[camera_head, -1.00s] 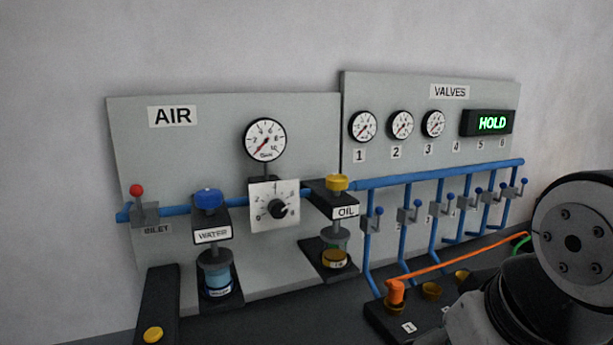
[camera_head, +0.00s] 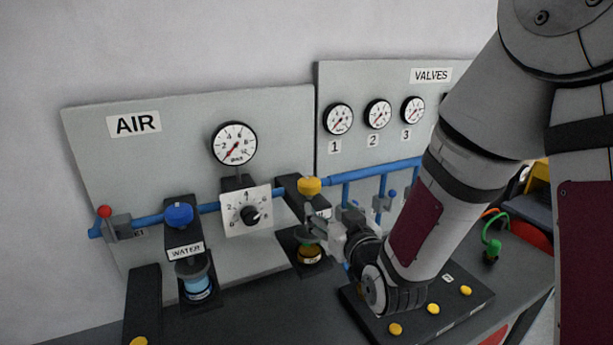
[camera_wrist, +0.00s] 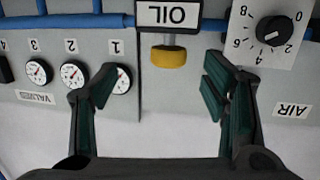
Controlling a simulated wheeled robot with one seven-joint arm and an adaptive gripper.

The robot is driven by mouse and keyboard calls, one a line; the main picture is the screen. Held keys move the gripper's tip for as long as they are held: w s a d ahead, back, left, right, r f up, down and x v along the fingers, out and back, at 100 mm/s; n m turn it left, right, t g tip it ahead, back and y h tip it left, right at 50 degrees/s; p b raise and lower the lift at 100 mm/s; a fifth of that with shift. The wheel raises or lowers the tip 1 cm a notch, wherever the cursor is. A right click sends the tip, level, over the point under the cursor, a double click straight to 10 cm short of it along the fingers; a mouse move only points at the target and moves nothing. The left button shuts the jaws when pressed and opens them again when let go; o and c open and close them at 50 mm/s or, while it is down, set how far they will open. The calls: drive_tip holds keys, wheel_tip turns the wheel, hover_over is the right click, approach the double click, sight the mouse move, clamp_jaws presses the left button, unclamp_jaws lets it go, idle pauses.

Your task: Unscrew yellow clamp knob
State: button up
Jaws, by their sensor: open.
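The yellow clamp knob (camera_head: 309,187) sits on top of the OIL clamp at the right end of the AIR panel. It also shows in the wrist view as a yellow cap (camera_wrist: 168,57) under the upside-down OIL label (camera_wrist: 167,15). My gripper (camera_head: 308,228) is in front of the OIL unit, just below the knob in the head view, and covers part of the label. In the wrist view my gripper (camera_wrist: 160,88) is open, its fingers wide apart. The knob appears between and beyond the fingertips, with nothing touching it. An amber bowl (camera_head: 310,254) stands below the clamp.
The WATER clamp with a blue knob (camera_head: 179,215) stands to the left. A dial plate (camera_head: 246,211) is close left of the OIL clamp. The blue pipe (camera_head: 375,172) runs along the panels. A black block with yellow caps (camera_head: 433,309) lies below my arm.

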sight(313, 188)
drive_tip(key=shift+t, duration=0.7)
drive_tip(key=x, duration=0.4)
drive_tip(key=a+b+x, duration=0.1)
drive_tip(key=x, duration=0.3)
drive_tip(key=r+x, duration=0.1)
drive_tip(key=x, duration=0.3)
drive_tip(key=shift+s+a+r+b, duration=0.1)
drive_tip(key=shift+s+a+b, duration=0.15)
drive_tip(key=shift+b, duration=0.15)
drive_tip(key=shift+c, duration=0.4)
drive_tip(key=c, duration=1.1)
